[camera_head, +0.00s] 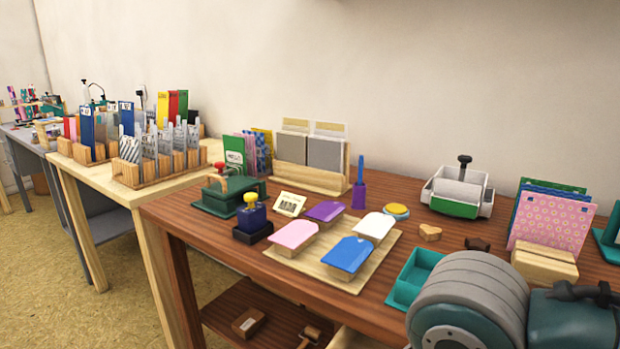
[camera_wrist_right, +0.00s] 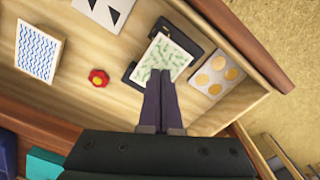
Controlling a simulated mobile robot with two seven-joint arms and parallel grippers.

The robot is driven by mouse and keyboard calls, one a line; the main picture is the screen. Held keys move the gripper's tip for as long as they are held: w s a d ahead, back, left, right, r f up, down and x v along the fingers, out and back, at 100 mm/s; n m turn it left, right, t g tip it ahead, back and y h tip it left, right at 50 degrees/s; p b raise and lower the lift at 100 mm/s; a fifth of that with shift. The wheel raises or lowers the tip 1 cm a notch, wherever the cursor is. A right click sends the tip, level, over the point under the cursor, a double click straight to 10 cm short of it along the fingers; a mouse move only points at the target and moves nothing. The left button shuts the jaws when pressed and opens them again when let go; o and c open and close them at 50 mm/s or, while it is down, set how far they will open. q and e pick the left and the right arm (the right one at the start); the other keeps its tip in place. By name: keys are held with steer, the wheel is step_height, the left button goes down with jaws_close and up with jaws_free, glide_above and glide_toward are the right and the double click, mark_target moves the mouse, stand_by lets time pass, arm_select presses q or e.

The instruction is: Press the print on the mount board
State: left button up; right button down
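The print (camera_wrist_right: 163,58), a pale card with a green leaf pattern, lies tilted over the dark mount board (camera_wrist_right: 188,32) in the right wrist view. Dark parts of the board show past the print's upper right and left sides. My right gripper (camera_wrist_right: 161,74) has its two dark fingers together, with the tips over the print's lower part. I cannot tell whether the tips touch it, and no part of the print shows between them. The head view shows neither the print nor the mount board. My left gripper is in neither view.
A red knob-like piece (camera_wrist_right: 98,78), a blue wavy card (camera_wrist_right: 39,50) and a card with gold circles (camera_wrist_right: 216,76) lie around the board on pale wood. A reddish wooden edge (camera_wrist_right: 240,45) borders it. In the head view, the brown bench (camera_head: 190,225) holds inkpads and stamps.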

steer(key=shift+f+b, duration=0.5)
steer(key=shift+f, duration=0.35)
stand_by(0.7)
stand_by(0.7)
steer(key=shift+p, duration=0.35)
stand_by(0.9)
steer(key=shift+r+p, duration=0.8)
steer(key=shift+p, duration=0.2)
step_height(320, 180, up, 6)
steer(key=p, duration=0.6)
steer(key=shift+f+p, duration=0.25)
steer(key=shift+p, duration=0.05)
